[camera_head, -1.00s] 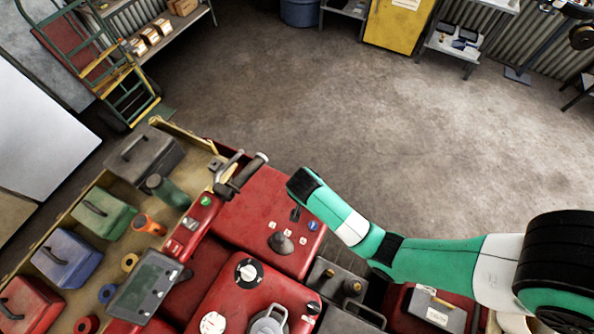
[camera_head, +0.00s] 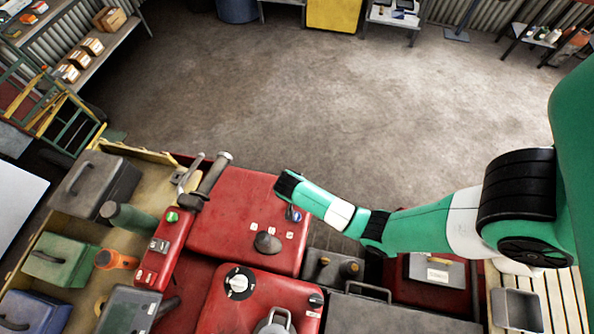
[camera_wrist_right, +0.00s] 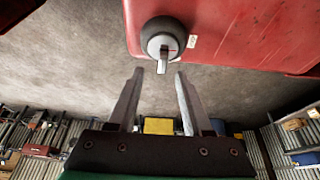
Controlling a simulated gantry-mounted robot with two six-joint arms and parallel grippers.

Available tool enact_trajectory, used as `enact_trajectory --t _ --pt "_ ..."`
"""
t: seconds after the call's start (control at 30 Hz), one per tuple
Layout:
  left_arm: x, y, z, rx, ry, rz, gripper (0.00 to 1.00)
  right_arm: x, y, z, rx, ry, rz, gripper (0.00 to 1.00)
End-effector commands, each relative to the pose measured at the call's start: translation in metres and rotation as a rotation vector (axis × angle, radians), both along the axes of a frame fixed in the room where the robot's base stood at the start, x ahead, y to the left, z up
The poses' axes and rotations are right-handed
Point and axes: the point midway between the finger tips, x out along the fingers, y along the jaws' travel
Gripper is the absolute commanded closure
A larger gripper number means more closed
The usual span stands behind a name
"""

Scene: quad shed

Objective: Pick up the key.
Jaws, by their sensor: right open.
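A small metal key (camera_wrist_right: 162,64) stands out of a round dark grey switch (camera_wrist_right: 164,38) on the red panel, in the right wrist view. My right gripper (camera_wrist_right: 159,72) is open, with its two grey fingers apart and nothing between them. The key appears just past the fingertips, roughly in line with the gap; the exact distance is unclear. In the head view my right arm reaches in from the right, its wrist at the edge of the red machine (camera_head: 235,225). The fingers and the key cannot be made out there. My left gripper is not in view.
Toolboxes, including a green one (camera_head: 62,258), sit at the left. Open concrete floor (camera_head: 330,90) lies beyond.

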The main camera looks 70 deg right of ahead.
Motion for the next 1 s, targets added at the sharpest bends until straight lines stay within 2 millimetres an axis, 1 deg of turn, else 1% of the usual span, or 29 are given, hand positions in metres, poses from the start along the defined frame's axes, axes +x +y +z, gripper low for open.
enact_trajectory --t 0.03,0.1,0.2,0.3,0.5,0.53,0.57,0.6,0.67,0.7,0.8,1.0 --pt "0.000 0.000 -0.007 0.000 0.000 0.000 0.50 0.000 -0.001 -0.011 0.001 0.003 -0.001 0.50" --pt "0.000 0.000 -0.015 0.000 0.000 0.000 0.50 0.002 -0.004 -0.025 0.001 0.004 -0.001 0.50" --pt "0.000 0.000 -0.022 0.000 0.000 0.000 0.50 0.003 -0.009 -0.040 0.002 0.004 -0.002 0.50" --pt "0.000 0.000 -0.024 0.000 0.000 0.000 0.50 0.004 -0.013 -0.046 0.001 0.002 -0.002 0.50" --pt "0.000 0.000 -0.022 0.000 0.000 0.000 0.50 0.004 -0.013 -0.046 0.001 0.001 0.000 0.50" --pt "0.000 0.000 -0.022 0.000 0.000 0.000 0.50 0.004 -0.013 -0.046 0.001 0.001 0.000 0.52" --pt "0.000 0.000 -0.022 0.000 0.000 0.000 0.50 0.004 -0.013 -0.046 0.001 0.001 0.000 0.57" --pt "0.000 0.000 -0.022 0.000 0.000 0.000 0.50 0.004 -0.013 -0.046 0.001 0.001 0.000 0.64" --pt "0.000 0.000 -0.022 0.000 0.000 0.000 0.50 0.004 -0.013 -0.046 0.001 0.001 0.000 0.75" --pt "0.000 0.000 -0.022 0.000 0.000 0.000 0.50 0.004 -0.013 -0.046 0.001 0.001 0.000 0.82" --pt "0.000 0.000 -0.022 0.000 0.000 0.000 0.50 0.004 -0.013 -0.046 0.001 0.001 0.000 1.00" --pt "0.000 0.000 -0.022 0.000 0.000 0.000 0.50 0.004 -0.013 -0.046 0.001 0.001 0.000 1.00"
